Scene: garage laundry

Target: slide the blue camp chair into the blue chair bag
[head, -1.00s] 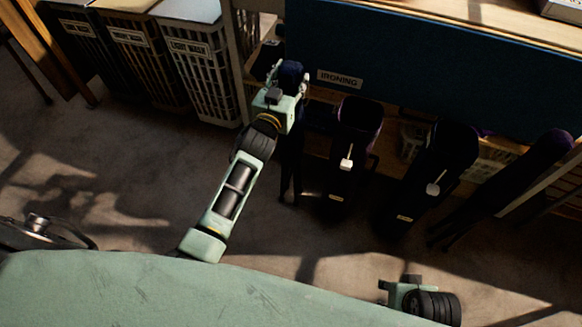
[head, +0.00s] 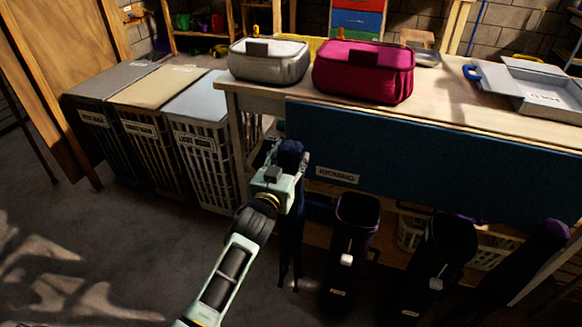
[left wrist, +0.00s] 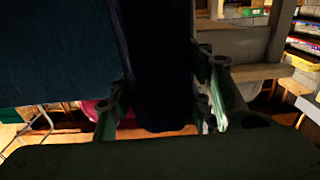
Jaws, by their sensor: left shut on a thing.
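My left gripper (head: 280,170) is shut on the folded dark blue camp chair (head: 291,215) near its top end. The chair hangs upright in front of the bench, with its thin legs pointing down. In the left wrist view the chair (left wrist: 155,60) is a dark column between the fingers (left wrist: 160,105). Two dark upright bags stand to the right of the chair: one with an open purplish rim (head: 357,207), and another (head: 440,255) further right. Each has a white toggle. Shadow makes it hard to tell which bag is blue. My right gripper is out of view.
A purple folded chair (head: 540,245) leans at far right. A blue ironing panel (head: 420,150) hangs on the bench front. Grey (head: 268,65) and magenta (head: 363,75) cases stand on the bench top (head: 450,105). Laundry hampers (head: 205,150) stand left; the floor before them is clear.

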